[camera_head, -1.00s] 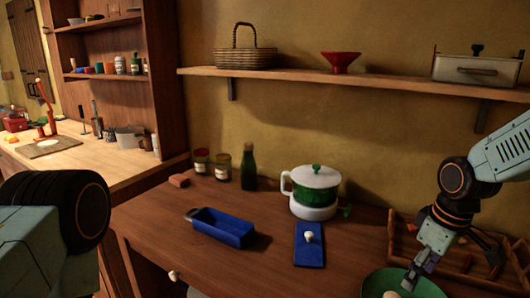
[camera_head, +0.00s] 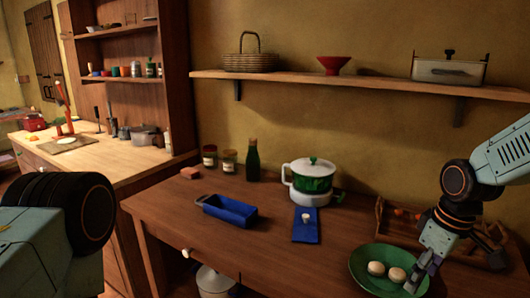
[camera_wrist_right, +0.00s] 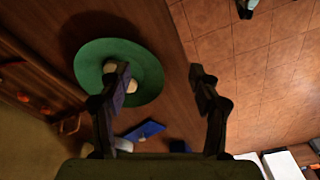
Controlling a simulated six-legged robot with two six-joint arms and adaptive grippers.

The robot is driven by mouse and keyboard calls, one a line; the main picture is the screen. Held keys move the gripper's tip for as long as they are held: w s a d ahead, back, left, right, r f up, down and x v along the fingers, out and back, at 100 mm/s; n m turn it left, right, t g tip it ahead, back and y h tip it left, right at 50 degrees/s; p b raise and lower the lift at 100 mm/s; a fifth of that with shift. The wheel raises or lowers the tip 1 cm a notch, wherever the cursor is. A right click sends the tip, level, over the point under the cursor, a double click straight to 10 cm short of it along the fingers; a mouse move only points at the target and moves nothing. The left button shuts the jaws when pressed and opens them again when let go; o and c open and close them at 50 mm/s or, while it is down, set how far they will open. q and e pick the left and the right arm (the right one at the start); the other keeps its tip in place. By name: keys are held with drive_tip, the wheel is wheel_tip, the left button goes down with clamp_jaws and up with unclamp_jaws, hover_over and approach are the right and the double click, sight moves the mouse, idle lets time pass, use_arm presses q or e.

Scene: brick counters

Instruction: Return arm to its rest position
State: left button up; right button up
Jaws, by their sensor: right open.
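My right arm comes in from the right in the head view, with its gripper (camera_head: 422,272) low over the right edge of a green bowl (camera_head: 360,262). The bowl holds two pale round items (camera_head: 386,271). In the right wrist view the right gripper (camera_wrist_right: 162,75) has its two fingers wide apart with nothing between them. The left finger overlaps the green bowl (camera_wrist_right: 90,68) in that picture, and the right one is over the counter edge and floor. Of my left arm only a thick dark joint and pale link show at the lower left; its gripper is out of frame.
A wooden rack (camera_head: 385,215) stands behind the right gripper. A green-and-white pot (camera_head: 310,178), a blue cloth-like flat piece (camera_head: 306,232), a blue loaf tin (camera_head: 229,211) and a dark bottle (camera_head: 252,160) stand on the counter. A shelf (camera_head: 330,84) runs above. The front middle counter is clear.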

drive_tip(key=s+a+f+m+b, duration=0.1)
drive_tip(key=s+a+f, duration=0.25)
drive_tip(key=f, duration=0.35)
drive_tip(key=s+a+f+m+b, duration=0.1)
drive_tip(key=s+a+f+b, duration=0.1)
drive_tip(key=s+f, duration=0.4)
drive_tip(key=s+a+f+m+b, duration=0.1)
drive_tip(key=s+a+f, duration=0.15)
drive_tip(key=f, duration=0.65)
drive_tip(key=s+f+m+b, duration=0.1)
drive_tip(key=s+f, duration=0.2)
drive_tip(key=s, duration=0.3)
drive_tip(key=s+f+m+b, duration=0.1)
drive_tip(key=s+f, duration=0.2)
drive_tip(key=s, duration=0.3)
drive_tip(key=s+f+m+g+b, duration=0.1)
drive_tip(key=s+f, duration=0.3)
drive_tip(key=s, duration=0.3)
drive_tip(key=shift+a+m+h, duration=0.4)
drive_tip(key=shift+a, duration=0.05)
drive_tip(key=shift+w+f, duration=0.1)
